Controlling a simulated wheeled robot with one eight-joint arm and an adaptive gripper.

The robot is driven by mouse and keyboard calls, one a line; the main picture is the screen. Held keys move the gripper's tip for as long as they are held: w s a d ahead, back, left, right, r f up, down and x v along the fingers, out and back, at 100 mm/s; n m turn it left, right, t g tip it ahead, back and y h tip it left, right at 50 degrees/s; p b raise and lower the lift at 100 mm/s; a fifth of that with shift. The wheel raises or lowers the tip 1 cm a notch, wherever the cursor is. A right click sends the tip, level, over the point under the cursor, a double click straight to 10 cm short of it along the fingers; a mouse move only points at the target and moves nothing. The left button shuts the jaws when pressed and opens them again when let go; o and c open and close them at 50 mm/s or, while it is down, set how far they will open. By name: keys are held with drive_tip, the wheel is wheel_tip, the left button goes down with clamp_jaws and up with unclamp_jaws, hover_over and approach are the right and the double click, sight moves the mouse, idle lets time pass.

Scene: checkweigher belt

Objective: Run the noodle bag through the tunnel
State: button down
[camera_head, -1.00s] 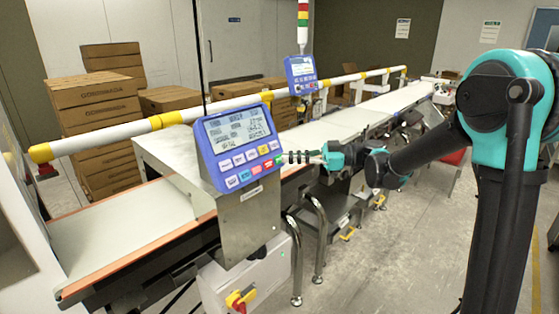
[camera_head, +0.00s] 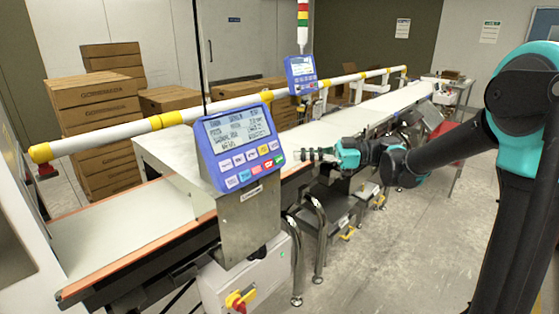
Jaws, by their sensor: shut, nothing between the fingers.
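My gripper (camera_head: 308,155) is shut and empty, a short way to the right of the blue control panel (camera_head: 240,145). The panel has a lit screen with rows of coloured buttons below it, including a green one at its lower right corner. Behind the panel is the metal tunnel housing (camera_head: 160,155) over the belt. The near belt (camera_head: 125,225) is white with orange edges, and its visible part is bare. I see no noodle bag; the inside of the tunnel is hidden.
A yellow-and-white rail (camera_head: 205,112) runs behind the belt. A second blue panel (camera_head: 301,72) stands farther back, under a signal light (camera_head: 303,20). Cardboard boxes (camera_head: 95,105) are stacked behind. Curved metal guard bars (camera_head: 318,240) stand below my gripper; the floor at right is clear.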

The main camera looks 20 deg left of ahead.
drive_tip(key=d+r, duration=0.1)
drive_tip(key=s+d, duration=0.1)
drive_tip(key=d, duration=0.1)
drive_tip(key=s+d+r, duration=0.1)
drive_tip(key=d, duration=0.1)
drive_tip(key=shift+r, duration=0.35)
idle(0.9)
drive_tip(key=s+d+f+m+t+h, duration=0.2)
drive_tip(key=d+f+m+t+h, duration=0.15)
drive_tip(key=d+f+m, duration=0.4)
drive_tip(key=s+d+f+m+t+h, duration=0.1)
drive_tip(key=d+f+m+t+h, duration=0.3)
drive_tip(key=f, duration=0.7)
drive_tip(key=s+d+f+m+h, duration=0.2)
drive_tip(key=d+f+m+h, duration=0.1)
drive_tip(key=d, duration=0.4)
drive_tip(key=s+d+f+m+t+h, duration=0.1)
drive_tip(key=s+d+f+m+h, duration=0.1)
drive_tip(key=d+f+m, duration=0.3)
drive_tip(key=s+d+f+m+t+h, duration=0.1)
drive_tip(key=d+f+m+h, duration=0.3)
drive_tip(key=d, duration=0.6)
drive_tip(key=shift+s+d+f, duration=0.2)
drive_tip(key=shift+s, duration=0.5)
